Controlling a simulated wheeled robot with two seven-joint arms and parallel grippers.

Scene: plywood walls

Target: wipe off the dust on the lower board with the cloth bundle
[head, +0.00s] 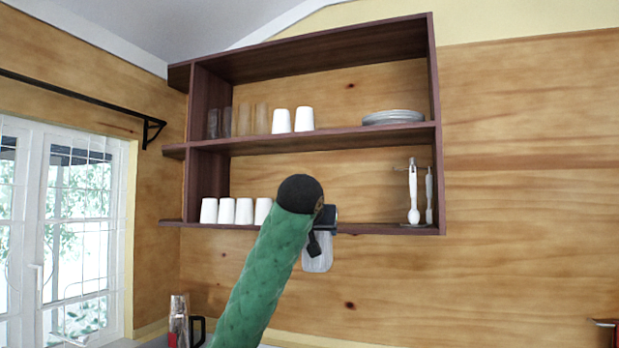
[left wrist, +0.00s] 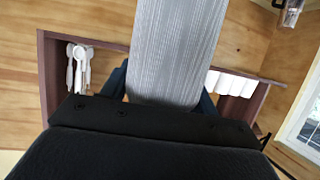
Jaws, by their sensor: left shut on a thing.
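The lower board (head: 385,229) is the dark bottom board of the wall shelf. I cannot make out dust on it. My left gripper (head: 322,222) is in front of this board near its middle, with my arm reaching up from below. It is shut on the cloth bundle (head: 318,254), a pale grey piece showing below the board's level. The cloth bundle is large and finely ribbed in the left wrist view (left wrist: 178,48). I cannot tell whether it touches the board. My gripper and arm hide part of the board. My right gripper is not in view.
White cups (head: 226,211) stand on the lower board at left. White utensils on a stand (head: 413,195) are at its right end. The middle shelf (head: 340,138) holds glasses, white cups and plates (head: 393,117). A window (head: 65,230) is at left.

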